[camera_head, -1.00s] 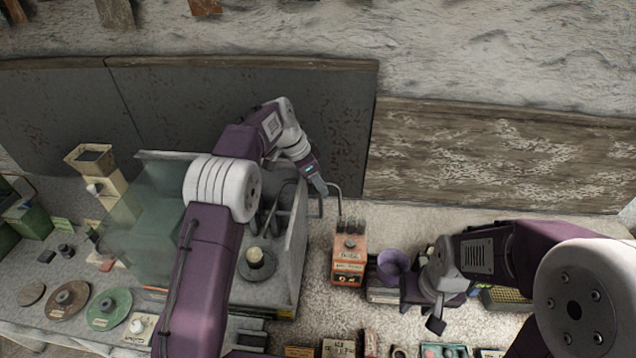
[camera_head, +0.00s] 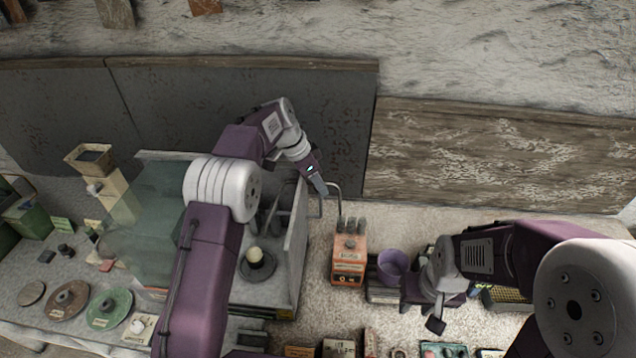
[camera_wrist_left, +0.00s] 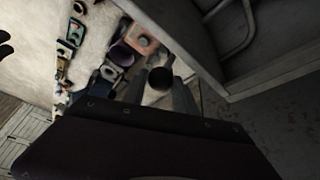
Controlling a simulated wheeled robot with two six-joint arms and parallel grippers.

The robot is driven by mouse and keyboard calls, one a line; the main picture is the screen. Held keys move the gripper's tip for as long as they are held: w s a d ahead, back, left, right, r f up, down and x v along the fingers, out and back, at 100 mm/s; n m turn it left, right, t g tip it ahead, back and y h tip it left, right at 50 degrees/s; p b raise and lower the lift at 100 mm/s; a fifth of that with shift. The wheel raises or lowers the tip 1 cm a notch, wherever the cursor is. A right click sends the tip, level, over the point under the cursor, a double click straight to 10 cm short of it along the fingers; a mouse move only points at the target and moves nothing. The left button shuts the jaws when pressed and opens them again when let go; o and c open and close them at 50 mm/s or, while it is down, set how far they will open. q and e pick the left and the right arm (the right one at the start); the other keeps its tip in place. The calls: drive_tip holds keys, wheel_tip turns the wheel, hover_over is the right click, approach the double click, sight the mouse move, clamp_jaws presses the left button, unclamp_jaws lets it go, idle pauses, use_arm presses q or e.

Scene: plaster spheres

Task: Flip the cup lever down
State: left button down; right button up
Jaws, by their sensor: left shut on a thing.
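The machine with the cup stands left of centre, a grey open housing (camera_head: 290,262) with a pale ball in a dark cup (camera_head: 257,266) at its front. My left gripper (camera_head: 330,218) is just outside the housing's right wall. In the left wrist view a dark round knob (camera_wrist_left: 160,79) sits between its fingers, and the gripper is shut on it. The knob looks like the lever's end; the rest of the lever is hidden. My right gripper (camera_head: 436,324) is low at the right, beside the purple cup, and its finger opening is unclear.
An orange box (camera_head: 348,266) stands close right of the housing. A purple cup (camera_head: 393,264) stands further right. Discs, one green (camera_head: 108,308), lie at the left. A glass-like screen (camera_head: 150,225) covers the housing's left side. Small boxes line the front edge.

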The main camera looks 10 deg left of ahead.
use_arm(q)
drive_tip(key=shift+s+f, duration=0.15)
drive_tip(key=shift+f, duration=0.15)
drive_tip(key=b, duration=0.2)
drive_tip(key=f+b, duration=0.1)
drive_tip(key=b, duration=0.2)
drive_tip(key=shift+s+f, duration=0.25)
drive_tip(key=shift+s, duration=0.1)
drive_tip(key=s+f+t+b, duration=0.1)
drive_tip(key=s+b, duration=0.5)
drive_tip(key=b, duration=0.7)
drive_tip(key=shift+f+t+b, duration=0.2)
drive_tip(key=shift+t+b, duration=0.15)
drive_tip(key=shift+t, duration=0.45)
